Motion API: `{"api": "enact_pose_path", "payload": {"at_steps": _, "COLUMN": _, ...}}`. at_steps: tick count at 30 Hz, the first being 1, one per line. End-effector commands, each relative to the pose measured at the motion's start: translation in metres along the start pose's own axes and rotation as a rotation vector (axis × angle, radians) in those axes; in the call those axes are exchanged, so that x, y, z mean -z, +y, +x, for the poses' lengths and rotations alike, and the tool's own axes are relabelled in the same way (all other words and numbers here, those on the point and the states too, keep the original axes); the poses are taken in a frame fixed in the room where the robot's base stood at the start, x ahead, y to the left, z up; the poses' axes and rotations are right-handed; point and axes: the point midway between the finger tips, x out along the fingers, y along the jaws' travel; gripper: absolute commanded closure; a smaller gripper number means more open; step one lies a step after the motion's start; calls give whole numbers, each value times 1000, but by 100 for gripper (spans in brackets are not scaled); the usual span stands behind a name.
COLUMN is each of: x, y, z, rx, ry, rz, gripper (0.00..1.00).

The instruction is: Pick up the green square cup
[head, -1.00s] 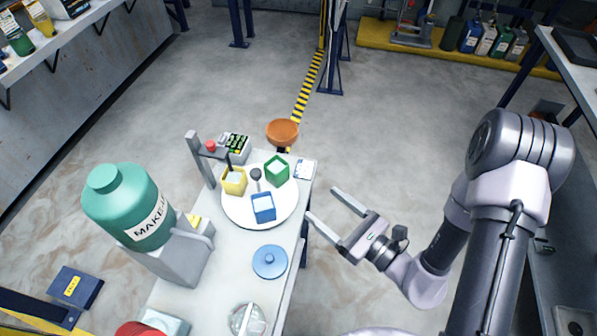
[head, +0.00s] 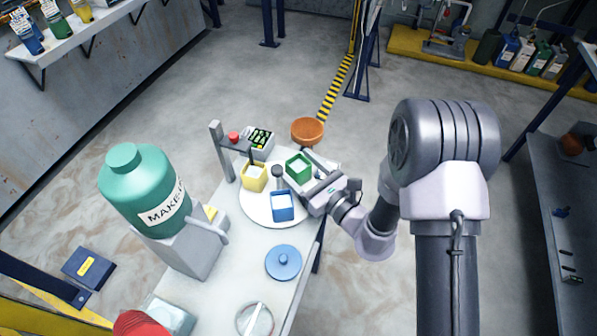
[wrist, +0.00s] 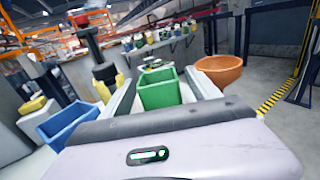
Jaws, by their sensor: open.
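The green square cup (head: 298,168) stands on the white round plate (head: 257,213), at its right side. In the wrist view the green cup (wrist: 160,92) sits between the two fingers of my gripper (wrist: 163,88). My gripper (head: 305,176) is open, with one finger on each side of the cup. I cannot tell whether either finger touches it. The cup's lower part is hidden in the wrist view by the gripper's body.
A blue square cup (head: 282,206) and a yellow one (head: 254,177) share the plate with a dark-knobbed post (head: 278,172). An orange-brown bowl (head: 307,131) is beyond. A blue lid (head: 283,262) and a green bottle (head: 144,190) are nearer.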

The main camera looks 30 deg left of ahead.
Motion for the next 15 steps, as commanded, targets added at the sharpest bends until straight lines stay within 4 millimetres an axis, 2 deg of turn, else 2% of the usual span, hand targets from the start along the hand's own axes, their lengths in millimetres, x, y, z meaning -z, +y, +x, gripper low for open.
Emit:
{"api": "enact_pose_path", "payload": {"at_steps": 2, "x": 0, "y": 0, "z": 0, "rx": 0, "ry": 0, "rz": 0, "gripper": 29}}
{"api": "enact_pose_path", "payload": {"at_steps": 3, "x": 0, "y": 0, "z": 0, "rx": 0, "ry": 0, "rz": 0, "gripper": 33}}
{"api": "enact_pose_path", "payload": {"at_steps": 13, "x": 0, "y": 0, "z": -1, "rx": 0, "ry": 1, "rz": 0, "gripper": 98}}
{"api": "enact_pose_path", "payload": {"at_steps": 15, "x": 0, "y": 0, "z": -1, "rx": 0, "ry": 1, "rz": 0, "gripper": 98}}
